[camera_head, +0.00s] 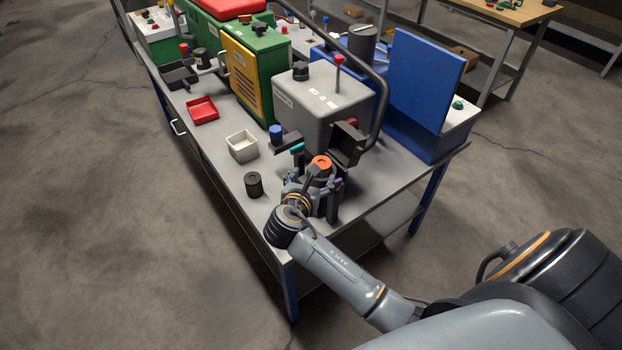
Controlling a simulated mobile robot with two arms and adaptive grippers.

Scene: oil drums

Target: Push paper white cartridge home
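I cannot make out a paper white cartridge for certain. A grey machine (322,106) with a red-knobbed lever stands on the bench, with a dark bracket (347,141) on its near side. My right gripper (317,172) is at the bench's near end, in front of this machine. Its fingers look spread, one by a teal part and one by a purple part. An orange-topped cylinder (321,163) shows at the fingers; whether it is gripped or just behind them is unclear. The gripper hides what lies beneath it. My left gripper is not in view.
On the bench (213,143) are a white open bin (242,147), a dark cylinder (254,185), a blue-topped part (277,133) and a red tray (202,110). A blue panel (424,80) stands right of the machine. The bench's near left corner is clear.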

